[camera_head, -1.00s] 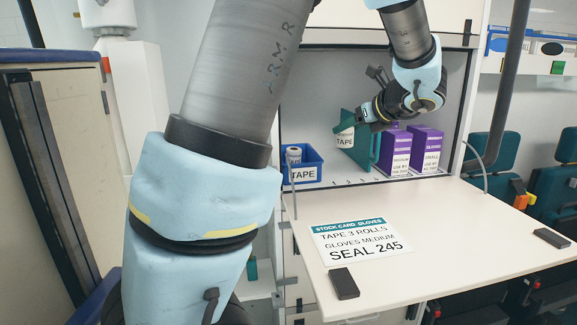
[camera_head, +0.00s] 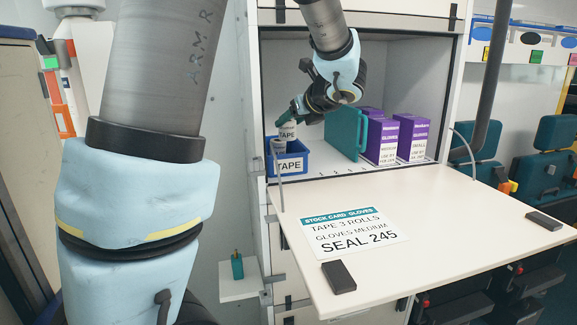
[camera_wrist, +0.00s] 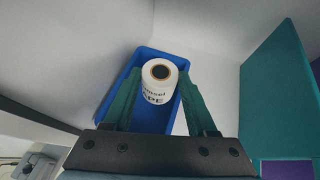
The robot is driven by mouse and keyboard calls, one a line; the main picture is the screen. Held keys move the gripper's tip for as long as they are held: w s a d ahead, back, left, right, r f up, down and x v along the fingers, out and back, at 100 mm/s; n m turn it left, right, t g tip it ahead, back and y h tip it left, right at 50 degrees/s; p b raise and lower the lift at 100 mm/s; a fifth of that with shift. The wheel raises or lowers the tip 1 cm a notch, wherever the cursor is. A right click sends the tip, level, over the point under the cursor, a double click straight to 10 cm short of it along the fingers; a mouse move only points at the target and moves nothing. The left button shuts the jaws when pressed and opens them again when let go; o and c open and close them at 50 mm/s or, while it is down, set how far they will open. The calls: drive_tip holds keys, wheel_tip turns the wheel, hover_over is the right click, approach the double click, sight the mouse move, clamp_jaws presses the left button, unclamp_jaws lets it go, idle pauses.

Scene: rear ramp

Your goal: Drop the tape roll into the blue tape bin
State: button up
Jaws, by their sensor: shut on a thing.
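The white tape roll (camera_head: 288,132) is held by my gripper (camera_head: 287,118), just above the rear of the blue tape bin (camera_head: 302,152). In the wrist view the roll (camera_wrist: 160,84) sits between the two green fingers of my gripper (camera_wrist: 160,78), with the blue bin (camera_wrist: 150,122) behind it. The roll looks upright, its dark core facing the wrist camera. Whether its lower end is below the bin's rim cannot be told.
The cabinet's side wall is close on the left. A stock card (camera_head: 355,231) and a dark block (camera_head: 339,276) lie on the worktop.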

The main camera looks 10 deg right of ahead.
drive_tip(key=shift+f+b, duration=0.9)
drive_tip(key=shift+f, duration=0.6)
drive_tip(key=o, duration=1.4)
drive_tip(key=shift+s+r, duration=0.1)
drive_tip(key=b+v, duration=0.2)
drive_tip(key=v, duration=0.8)
drive_tip(key=shift+s+d+r+b, duration=0.2)
drive_tip(key=shift+s+b, duration=0.1)
drive_tip(key=shift+b, duration=0.05)
